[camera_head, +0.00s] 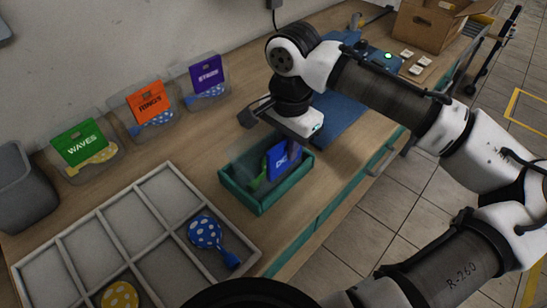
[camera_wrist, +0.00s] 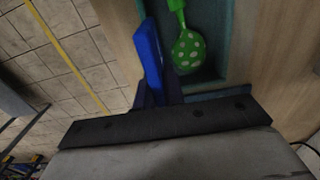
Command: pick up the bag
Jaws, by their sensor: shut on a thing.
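In the wrist view the dark fingers (camera_wrist: 157,90) sit at the card's near end. The card's lettering is partly hidden by my gripper.
Clear holders with WAVES (camera_head: 80,143), RINGS (camera_head: 150,104) and purple (camera_head: 206,75) cards stand along the wall. A blue mat (camera_head: 336,120) and cardboard box (camera_head: 425,25) lie beyond.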

